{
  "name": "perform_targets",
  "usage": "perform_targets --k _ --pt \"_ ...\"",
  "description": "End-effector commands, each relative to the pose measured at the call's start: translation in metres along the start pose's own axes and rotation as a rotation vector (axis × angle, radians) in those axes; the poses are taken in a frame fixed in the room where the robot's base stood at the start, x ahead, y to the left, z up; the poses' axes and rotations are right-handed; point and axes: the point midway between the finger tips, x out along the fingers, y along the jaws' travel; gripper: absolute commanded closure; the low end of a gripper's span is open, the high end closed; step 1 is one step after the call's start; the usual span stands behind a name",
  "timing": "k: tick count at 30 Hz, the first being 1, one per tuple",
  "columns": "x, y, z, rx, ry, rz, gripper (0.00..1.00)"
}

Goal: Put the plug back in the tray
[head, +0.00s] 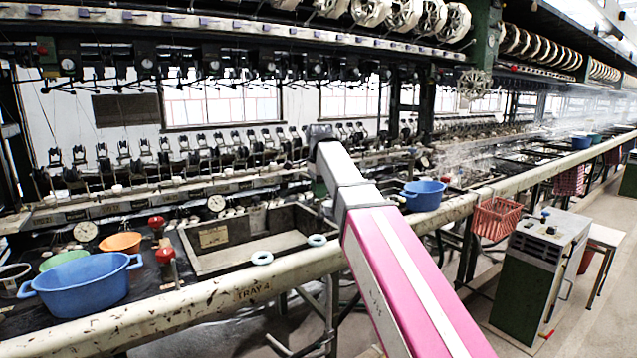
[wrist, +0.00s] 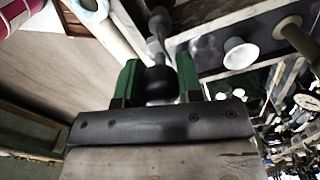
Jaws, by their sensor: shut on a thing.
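In the wrist view my gripper (wrist: 158,84) has its two green fingers closed on a dark, rounded plug (wrist: 160,88). A pale stem or fitting stands just beyond the plug; I cannot tell if it is joined to it. In the head view my pink and white arm reaches up and away, and its end hides the fingers and the plug.
Two pale rings (head: 262,258) lie on the tray's front edge. A blue pot (head: 85,283), an orange bowl (head: 120,242) and red-topped valves (head: 166,255) stand left of it. Another blue basin (head: 424,195) is right of my arm. White cup-like fittings (wrist: 240,54) are near my fingers.

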Motion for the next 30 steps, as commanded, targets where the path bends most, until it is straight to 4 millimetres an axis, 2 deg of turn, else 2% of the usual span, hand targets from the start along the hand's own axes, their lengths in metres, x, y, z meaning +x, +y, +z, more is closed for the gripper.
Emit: perform_targets --k 15,22,30 --pt "0.052 0.001 0.000 0.000 0.000 0.001 0.86" --pt "0.064 0.000 0.000 0.000 0.000 -0.001 0.86" --pt "0.067 0.000 0.000 0.000 0.000 -0.001 0.86"
